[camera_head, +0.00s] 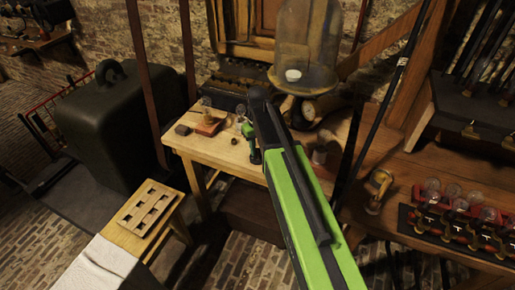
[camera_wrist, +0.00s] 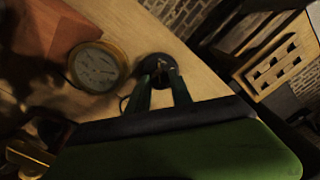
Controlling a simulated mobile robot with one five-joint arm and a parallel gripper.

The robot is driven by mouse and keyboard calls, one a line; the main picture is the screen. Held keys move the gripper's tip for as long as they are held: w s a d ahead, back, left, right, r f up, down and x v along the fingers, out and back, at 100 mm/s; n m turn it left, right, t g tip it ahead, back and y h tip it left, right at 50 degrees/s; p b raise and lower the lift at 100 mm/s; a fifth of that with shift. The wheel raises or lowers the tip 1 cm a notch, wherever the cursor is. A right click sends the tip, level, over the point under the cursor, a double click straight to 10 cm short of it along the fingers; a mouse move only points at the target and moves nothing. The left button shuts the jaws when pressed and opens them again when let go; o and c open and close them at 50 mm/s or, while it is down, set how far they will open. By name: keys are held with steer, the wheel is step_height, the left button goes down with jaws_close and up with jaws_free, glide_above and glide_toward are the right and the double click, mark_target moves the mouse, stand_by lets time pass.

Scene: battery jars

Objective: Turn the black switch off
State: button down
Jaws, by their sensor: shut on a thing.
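The black switch (camera_wrist: 157,62) shows in the wrist view as a round dark base with a small brass-coloured part at its middle, standing on the wooden table near its edge. My gripper (camera_wrist: 162,80) reaches over it, with its two dark green fingers shut on the switch's middle part. The fingers hide some of the base. In the head view my green and black arm comes up from the lower right, and my gripper (camera_head: 248,130) is at the table's right part. The switch is mostly hidden there, and its lever position cannot be told.
A round brass-rimmed dial (camera_wrist: 97,67) sits close left of the switch in the wrist view. A glass bell jar (camera_head: 308,45) stands behind my arm. A slotted wooden block (camera_head: 147,207) is at the lower left.

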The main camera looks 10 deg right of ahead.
mark_target(257, 150)
steer(key=c, duration=1.1)
jaws_free()
steer(key=shift+c, duration=0.2)
step_height(257, 150, up, 18)
steer(key=p, duration=1.7)
steer(key=shift+f, duration=0.25)
steer(key=s+f+m+b, duration=0.1)
steer(key=s+f+b, duration=0.1)
steer(key=s, duration=0.5)
steer(key=s+f+m+b, duration=0.2)
steer(key=s+f+b, duration=0.1)
steer(key=s, duration=0.4)
steer(key=shift+f, duration=0.5)
